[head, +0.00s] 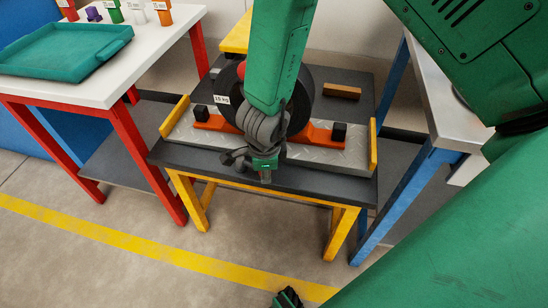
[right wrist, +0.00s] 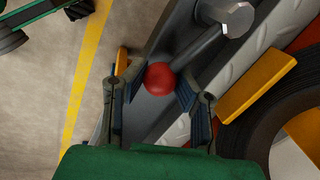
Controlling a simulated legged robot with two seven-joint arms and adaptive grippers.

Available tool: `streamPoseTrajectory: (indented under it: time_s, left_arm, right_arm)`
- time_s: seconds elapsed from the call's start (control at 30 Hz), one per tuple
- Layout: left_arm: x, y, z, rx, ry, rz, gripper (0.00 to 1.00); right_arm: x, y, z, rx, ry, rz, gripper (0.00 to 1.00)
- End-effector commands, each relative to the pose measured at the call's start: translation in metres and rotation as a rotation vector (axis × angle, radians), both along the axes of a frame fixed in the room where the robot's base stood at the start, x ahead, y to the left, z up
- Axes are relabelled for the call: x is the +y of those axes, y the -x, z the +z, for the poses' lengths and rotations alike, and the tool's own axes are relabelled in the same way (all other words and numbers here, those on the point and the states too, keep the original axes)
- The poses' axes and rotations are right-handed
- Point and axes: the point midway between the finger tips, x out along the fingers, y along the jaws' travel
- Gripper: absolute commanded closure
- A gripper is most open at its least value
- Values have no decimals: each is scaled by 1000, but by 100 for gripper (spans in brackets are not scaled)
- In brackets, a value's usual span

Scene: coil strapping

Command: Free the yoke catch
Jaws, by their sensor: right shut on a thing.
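The yoke is an orange bar (head: 215,124) lying across the bench in front of the dark coil (head: 304,98). In the right wrist view a grey lever (right wrist: 203,52) with a red ball knob (right wrist: 160,78) runs up to a hex-headed bolt (right wrist: 236,16). I take this as the catch. My right gripper (right wrist: 157,90) is shut on the red knob, one finger at each side. In the head view my right gripper (head: 235,157) is low at the bench's front edge, its fingertips and the knob hard to make out. My left gripper (head: 288,298) barely shows at the bottom edge, over the floor.
The coil bench (head: 200,158) has yellow legs and end stops. A wooden block (head: 342,92) lies behind the coil. A white table (head: 150,60) with a teal tray (head: 70,72) stands left. A grey-topped bench (head: 432,85) with blue legs stands right. The floor in front is clear.

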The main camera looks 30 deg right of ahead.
Motion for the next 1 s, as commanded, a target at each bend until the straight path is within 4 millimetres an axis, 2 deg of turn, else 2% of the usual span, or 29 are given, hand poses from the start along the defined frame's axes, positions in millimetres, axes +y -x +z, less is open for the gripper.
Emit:
streamPoseTrajectory:
  time_s: [0.03, 0.4, 0.7, 1.0]
  left_arm:
    - [0, 0, 14, 0, 0, 0, 44]
    - [0, 0, 50, 1, 0, 0, 44]
    - [0, 0, 76, 1, 0, 0, 44]
    - [0, 0, 92, 1, 0, 0, 44]
  right_arm:
    - [9, -7, 10, -14, -10, -33, 100]
    - [35, -2, 9, -16, -11, -381, 100]
    - [55, -4, 9, -17, -8, -667, 100]
    - [71, -10, 8, -17, -8, -919, 100]
